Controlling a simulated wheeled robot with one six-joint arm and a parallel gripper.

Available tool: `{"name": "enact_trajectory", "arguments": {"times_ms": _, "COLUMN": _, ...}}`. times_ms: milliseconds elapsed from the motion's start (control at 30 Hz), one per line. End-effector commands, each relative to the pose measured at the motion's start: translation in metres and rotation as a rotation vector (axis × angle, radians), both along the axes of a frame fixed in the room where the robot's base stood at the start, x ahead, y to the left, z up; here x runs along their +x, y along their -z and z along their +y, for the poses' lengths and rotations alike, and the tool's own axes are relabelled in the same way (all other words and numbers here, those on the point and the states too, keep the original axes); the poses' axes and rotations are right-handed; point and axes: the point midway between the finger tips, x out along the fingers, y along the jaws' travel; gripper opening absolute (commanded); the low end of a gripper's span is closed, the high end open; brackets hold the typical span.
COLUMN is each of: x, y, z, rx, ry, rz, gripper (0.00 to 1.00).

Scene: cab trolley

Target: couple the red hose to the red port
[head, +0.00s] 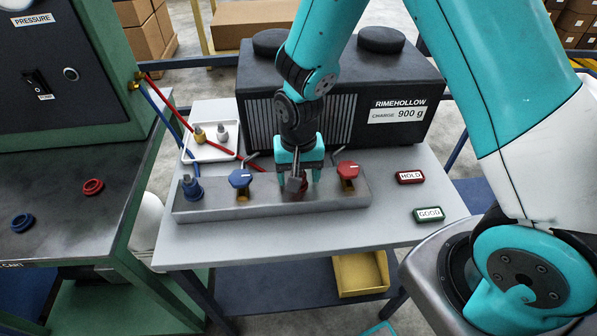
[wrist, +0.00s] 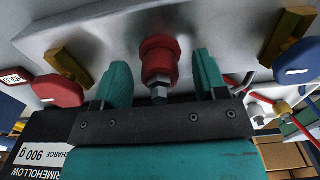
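In the wrist view a red hex fitting with a grey metal tip (wrist: 160,58) stands on the grey manifold (head: 230,207) between my fingers. It looks like the red port; no hose shows on it. My gripper (head: 299,178) is over the manifold's middle in the head view, mostly covering this fitting. In the wrist view my gripper (wrist: 162,80) is open, with a narrow gap each side of the fitting.
A blue-handled valve (head: 240,178) and a red-handled valve (head: 348,169) flank my gripper. A blue fitting (head: 192,190) stands at the manifold's left end, near the blue hose (head: 160,118). A white tray (head: 190,153) holds small fittings. The black Rimehollow unit (head: 390,75) stands close behind.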

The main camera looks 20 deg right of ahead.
Motion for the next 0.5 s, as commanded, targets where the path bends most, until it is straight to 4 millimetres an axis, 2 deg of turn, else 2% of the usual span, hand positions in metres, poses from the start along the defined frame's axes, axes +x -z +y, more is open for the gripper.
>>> {"name": "enact_trajectory", "arguments": {"times_ms": 267, "x": 0.0, "y": -0.003, "z": 0.0, "rx": 0.0, "ry": 0.0, "rz": -0.002, "gripper": 0.66}}
{"name": "enact_trajectory", "arguments": {"times_ms": 367, "x": 0.001, "y": -0.014, "z": 0.0, "rx": 0.001, "ry": 0.0, "rz": -0.003, "gripper": 0.66}}
{"name": "enact_trajectory", "arguments": {"times_ms": 500, "x": 0.001, "y": -0.042, "z": 0.0, "rx": 0.002, "ry": 0.0, "rz": -0.007, "gripper": 0.66}}
